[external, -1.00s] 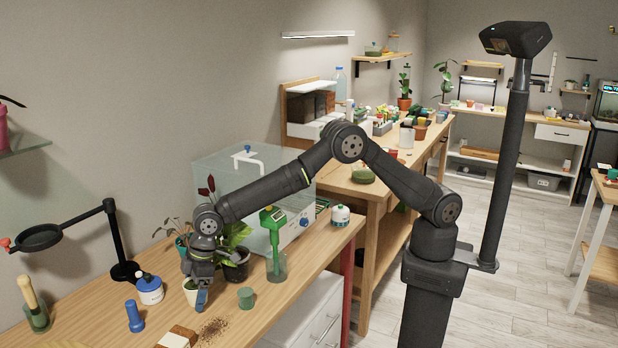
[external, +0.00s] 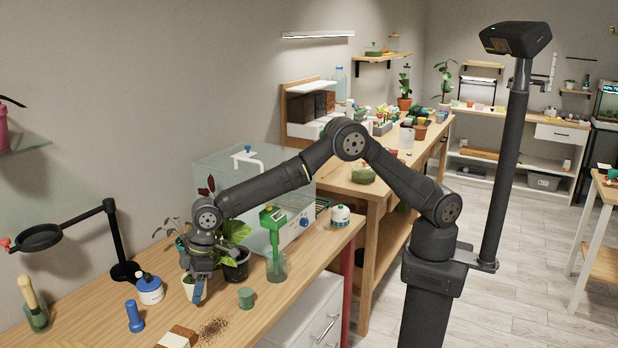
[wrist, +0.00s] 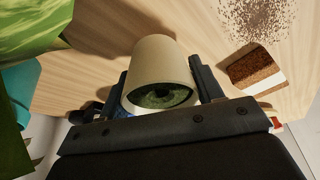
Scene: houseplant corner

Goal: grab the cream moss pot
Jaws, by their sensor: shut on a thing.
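The cream moss pot (wrist: 160,62) is in the middle of the wrist view, between the two fingers of my gripper (wrist: 160,88), with green moss showing at its opening. My gripper is shut on the pot, one finger on each side. In the external view my gripper (external: 198,285) points down at the bench, and the pot (external: 189,287) is partly hidden behind the fingers. I cannot tell whether the pot's base touches the bench.
A potted leafy plant (external: 236,262) stands close on the right, with a small green pot (external: 246,298) nearby. A soil block (wrist: 256,69) and spilled soil (external: 213,328) lie in front.

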